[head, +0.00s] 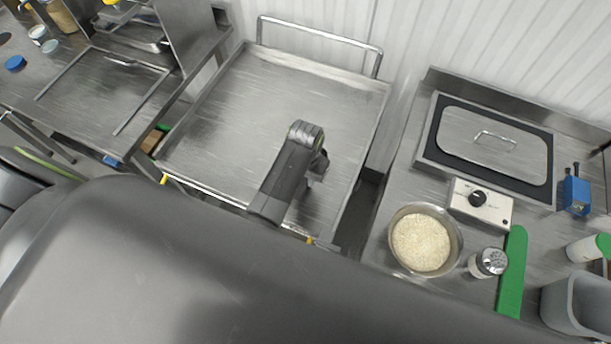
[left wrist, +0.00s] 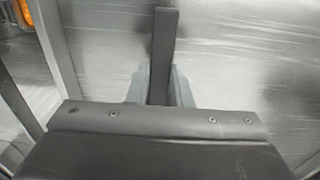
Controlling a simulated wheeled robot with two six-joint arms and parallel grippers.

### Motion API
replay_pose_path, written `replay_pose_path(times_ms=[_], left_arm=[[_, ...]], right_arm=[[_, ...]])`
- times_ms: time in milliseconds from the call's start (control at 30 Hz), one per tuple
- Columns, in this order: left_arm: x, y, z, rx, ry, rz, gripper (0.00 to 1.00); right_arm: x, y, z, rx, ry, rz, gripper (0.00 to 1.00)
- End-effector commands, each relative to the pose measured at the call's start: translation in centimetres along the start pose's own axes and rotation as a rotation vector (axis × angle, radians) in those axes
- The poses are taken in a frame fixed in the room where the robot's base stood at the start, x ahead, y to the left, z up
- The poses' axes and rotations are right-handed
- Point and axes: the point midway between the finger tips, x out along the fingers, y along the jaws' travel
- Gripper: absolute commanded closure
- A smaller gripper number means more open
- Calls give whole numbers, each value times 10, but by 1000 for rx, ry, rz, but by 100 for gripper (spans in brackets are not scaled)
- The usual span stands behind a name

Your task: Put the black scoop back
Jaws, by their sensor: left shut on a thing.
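In the left wrist view my left gripper (left wrist: 160,88) is shut, its grey fingers on either side of a dark straight bar, which looks like the handle of the black scoop (left wrist: 165,42). The bar points away from the gripper over a shiny metal surface. The scoop's bowl cannot be made out. In the head view a dark part of my left arm (head: 285,180) stands over the metal cart (head: 225,105); the fingers are not clear there. A metal bowl (head: 455,262) of white rice (head: 420,242) stands on the right counter. My right gripper is not in view.
Right of the bowl are a shaker (head: 490,262), a green strip (head: 512,275) and a grey bin (head: 575,305). Behind it are a device with a black knob (head: 480,203) and a lidded pan (head: 470,150). The cart top is otherwise clear; a rail (head: 320,37) borders its back.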

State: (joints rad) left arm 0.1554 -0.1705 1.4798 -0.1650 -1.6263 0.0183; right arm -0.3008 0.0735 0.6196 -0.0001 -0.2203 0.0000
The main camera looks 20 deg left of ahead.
Motion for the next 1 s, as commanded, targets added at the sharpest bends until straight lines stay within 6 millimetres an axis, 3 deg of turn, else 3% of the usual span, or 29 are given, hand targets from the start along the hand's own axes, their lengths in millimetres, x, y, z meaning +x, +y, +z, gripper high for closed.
replay_pose_path(times_ms=[467, 500, 633, 1000], left_arm=[[11, 0, 0, -1, 1, -1, 100], [10, 0, 0, -1, 2, -1, 77], [10, 0, 0, -1, 2, -1, 60], [7, 0, 0, -1, 2, 0, 59]], right_arm=[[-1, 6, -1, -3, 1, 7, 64], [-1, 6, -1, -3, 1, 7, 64], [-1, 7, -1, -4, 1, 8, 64], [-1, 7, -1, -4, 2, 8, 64]])
